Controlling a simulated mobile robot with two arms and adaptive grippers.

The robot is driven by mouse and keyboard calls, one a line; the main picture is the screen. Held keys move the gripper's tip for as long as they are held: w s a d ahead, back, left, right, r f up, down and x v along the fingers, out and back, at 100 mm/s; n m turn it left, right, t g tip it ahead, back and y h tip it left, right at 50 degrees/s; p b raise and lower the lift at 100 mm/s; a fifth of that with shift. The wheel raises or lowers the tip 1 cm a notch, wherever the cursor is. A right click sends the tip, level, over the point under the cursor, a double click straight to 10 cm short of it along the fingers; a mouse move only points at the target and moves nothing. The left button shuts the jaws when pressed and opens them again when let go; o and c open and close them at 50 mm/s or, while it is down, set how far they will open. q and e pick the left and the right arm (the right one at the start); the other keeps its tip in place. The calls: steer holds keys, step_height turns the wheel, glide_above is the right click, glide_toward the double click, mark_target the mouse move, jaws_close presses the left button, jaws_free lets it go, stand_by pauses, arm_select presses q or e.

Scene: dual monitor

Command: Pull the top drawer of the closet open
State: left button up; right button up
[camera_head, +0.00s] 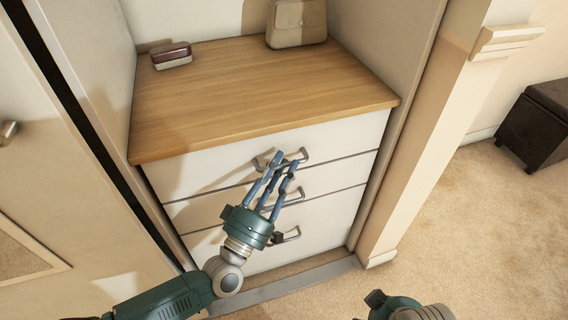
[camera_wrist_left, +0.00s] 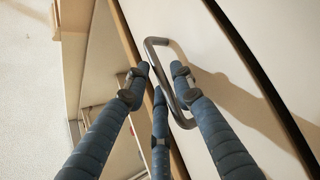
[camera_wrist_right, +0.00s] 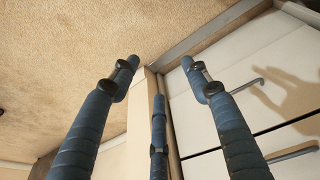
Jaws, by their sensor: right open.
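The closet holds a white drawer unit. Its top drawer (camera_head: 215,170) is flush with the fronts below, so it looks shut. The top drawer's grey bar handle (camera_head: 303,156) shows between my left gripper's fingers (camera_head: 288,158). In the left wrist view the handle (camera_wrist_left: 185,118) passes between the spread blue fingers (camera_wrist_left: 158,75); whether they press on it is unclear. My right gripper (camera_wrist_right: 160,75) is open and empty in the right wrist view, with carpet and lower drawer fronts beyond it. Only its wrist part shows at the head view's bottom edge.
The wooden top (camera_head: 240,95) carries a small red-brown box (camera_head: 171,55) and a beige bag (camera_head: 297,24). Two lower drawers have similar handles. Closet side walls stand close on both sides. A dark stool (camera_head: 537,125) stands at right; the carpet (camera_head: 480,230) is clear.

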arm_select(q)
steer(key=shift+w+d+r, duration=0.2)
steer(key=shift+w+d, duration=0.05)
steer(key=shift+w, duration=0.15)
steer(key=shift+c, duration=0.3)
jaws_close()
steer(key=shift+s, duration=0.1)
arm_select(e)
steer(key=shift+r, duration=0.1)
